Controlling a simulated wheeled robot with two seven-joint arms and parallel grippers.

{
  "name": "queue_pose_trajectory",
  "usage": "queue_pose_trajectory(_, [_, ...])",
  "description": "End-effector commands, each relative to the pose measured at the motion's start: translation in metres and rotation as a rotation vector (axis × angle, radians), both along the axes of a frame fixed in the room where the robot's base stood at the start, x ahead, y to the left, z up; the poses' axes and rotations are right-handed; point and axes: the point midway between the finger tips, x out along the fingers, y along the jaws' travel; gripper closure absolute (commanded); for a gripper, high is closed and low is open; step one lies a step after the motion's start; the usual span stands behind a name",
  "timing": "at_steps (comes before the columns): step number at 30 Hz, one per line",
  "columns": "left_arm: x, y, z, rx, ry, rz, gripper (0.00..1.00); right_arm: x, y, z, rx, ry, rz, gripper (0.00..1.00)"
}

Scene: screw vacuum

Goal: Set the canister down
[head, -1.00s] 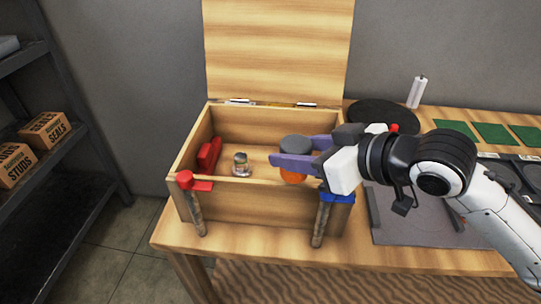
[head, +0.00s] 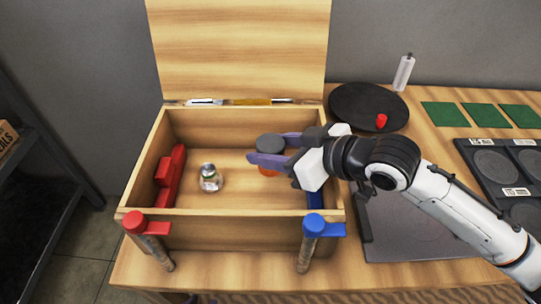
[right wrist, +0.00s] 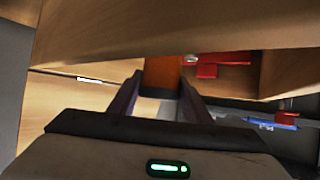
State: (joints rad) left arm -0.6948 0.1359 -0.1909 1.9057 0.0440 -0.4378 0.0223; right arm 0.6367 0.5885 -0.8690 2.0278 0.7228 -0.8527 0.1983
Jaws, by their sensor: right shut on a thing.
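The canister has a grey lid (head: 269,144) and an orange body, mostly hidden by the fingers in the head view. My right gripper (head: 268,153) is shut on it, its purple fingers around its sides. The canister is upright within the open wooden box (head: 240,228), towards its right side. I cannot tell whether its base touches the box floor. The right wrist view shows the orange body (right wrist: 161,76) between the fingers (right wrist: 158,88). My left gripper is not in view.
A small glass jar (head: 210,178) and a red block-like part (head: 170,177) are in the box's left half. Red (head: 133,222) and blue (head: 315,226) capped posts stand at its front. The lid (head: 240,50) is raised behind. A black disc (head: 365,106) lies right.

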Motion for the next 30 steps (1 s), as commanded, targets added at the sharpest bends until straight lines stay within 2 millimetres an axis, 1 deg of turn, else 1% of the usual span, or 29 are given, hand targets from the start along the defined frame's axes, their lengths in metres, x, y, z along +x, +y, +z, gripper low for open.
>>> queue_pose_trajectory(1, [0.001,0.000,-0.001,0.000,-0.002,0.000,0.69,0.000,-0.001,-0.010,-0.001,0.004,-0.001,0.80])
queue_pose_trajectory(4, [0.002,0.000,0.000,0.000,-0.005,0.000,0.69,0.000,0.000,-0.021,0.000,0.001,0.000,0.80])
queue_pose_trajectory(12, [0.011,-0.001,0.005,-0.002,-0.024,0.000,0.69,0.000,0.000,-0.022,0.001,-0.001,0.000,0.80])
queue_pose_trajectory(26, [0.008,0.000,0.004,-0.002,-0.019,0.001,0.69,-0.001,0.000,-0.036,-0.001,0.006,-0.001,0.80])
queue_pose_trajectory(27, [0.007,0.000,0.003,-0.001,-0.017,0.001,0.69,-0.001,0.000,-0.037,-0.002,0.009,-0.001,0.54])
queue_pose_trajectory(29, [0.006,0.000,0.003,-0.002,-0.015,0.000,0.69,-0.001,0.000,-0.038,-0.003,0.011,-0.001,0.44])
queue_pose_trajectory(30, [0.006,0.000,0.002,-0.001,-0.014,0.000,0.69,-0.002,0.000,-0.039,-0.003,0.012,-0.001,0.37])
